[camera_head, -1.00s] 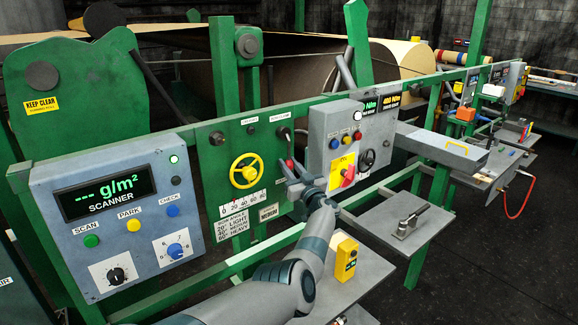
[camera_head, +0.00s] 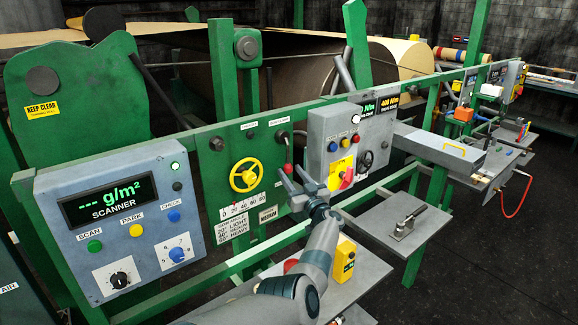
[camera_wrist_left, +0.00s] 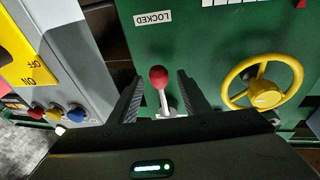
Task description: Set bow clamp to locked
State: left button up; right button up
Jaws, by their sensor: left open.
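The bow clamp lever has a red knob (camera_head: 288,168) and hangs from a dark pivot (camera_head: 282,136) on the green panel. In the left wrist view the red knob (camera_wrist_left: 158,76) is on a short pale stem, and a white LOCKED label (camera_wrist_left: 152,18), upside down, lies beyond the knob end. My left gripper (camera_head: 289,172) is open just below and in front of the knob. In the wrist view its two dark fingers (camera_wrist_left: 158,88) stand on either side of the lever, apart from it. My right gripper is not in view.
A yellow handwheel (camera_head: 246,175) is left of the lever, with a scale below it. A yellow block (camera_head: 344,262) stands on a shelf below.

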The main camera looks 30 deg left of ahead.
pick_arm(q)
jog(key=p+v, duration=0.5)
jog(key=v, duration=0.9)
jog(key=shift+s+a, duration=0.1)
